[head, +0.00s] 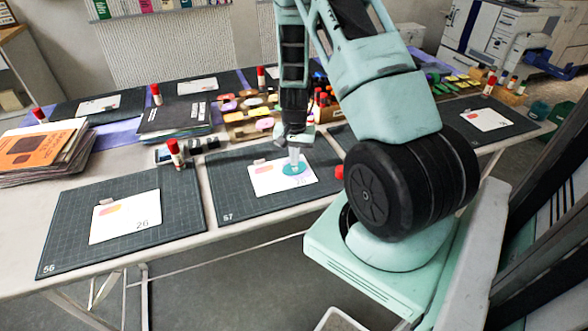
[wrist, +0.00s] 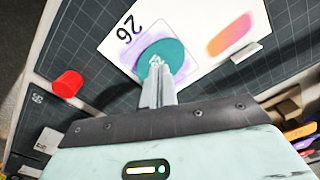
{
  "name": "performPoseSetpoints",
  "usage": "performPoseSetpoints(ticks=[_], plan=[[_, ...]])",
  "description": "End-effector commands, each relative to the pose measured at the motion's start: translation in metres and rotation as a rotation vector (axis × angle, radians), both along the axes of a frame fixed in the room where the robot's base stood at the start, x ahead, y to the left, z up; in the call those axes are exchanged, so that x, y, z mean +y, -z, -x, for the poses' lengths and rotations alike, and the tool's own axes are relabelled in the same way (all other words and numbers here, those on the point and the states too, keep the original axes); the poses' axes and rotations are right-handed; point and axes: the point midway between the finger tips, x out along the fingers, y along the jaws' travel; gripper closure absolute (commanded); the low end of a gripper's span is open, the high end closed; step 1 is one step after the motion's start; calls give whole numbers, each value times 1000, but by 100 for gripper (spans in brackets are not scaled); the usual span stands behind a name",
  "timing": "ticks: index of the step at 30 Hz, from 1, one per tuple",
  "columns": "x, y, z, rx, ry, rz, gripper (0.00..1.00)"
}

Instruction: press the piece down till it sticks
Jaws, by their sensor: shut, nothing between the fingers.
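A teal round piece (head: 294,169) lies on the white card (head: 268,183) on the dark cutting mat marked 57 (head: 233,208). In the wrist view the teal piece (wrist: 173,52) covers part of a pale purple patch on the card (wrist: 196,18), next to the printed 26. My gripper (head: 295,155) is shut and empty, pointing down at the piece. In the wrist view its fingertips (wrist: 156,66) overlap the near part of the piece. I cannot tell whether they touch it or hover just above. The fingers hide a little of the piece.
A mat marked 56 (head: 60,235) with another card (head: 125,216) is to the left. A glue stick (head: 175,153) stands behind the mats. Coloured blocks (head: 250,115) crowd the table behind my gripper.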

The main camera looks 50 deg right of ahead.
Motion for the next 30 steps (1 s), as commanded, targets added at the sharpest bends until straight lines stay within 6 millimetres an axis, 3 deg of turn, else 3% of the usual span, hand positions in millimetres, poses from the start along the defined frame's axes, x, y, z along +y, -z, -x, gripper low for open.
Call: performPoseSetpoints(ticks=[30], plan=[[0,13,0,0,0,0,100]])
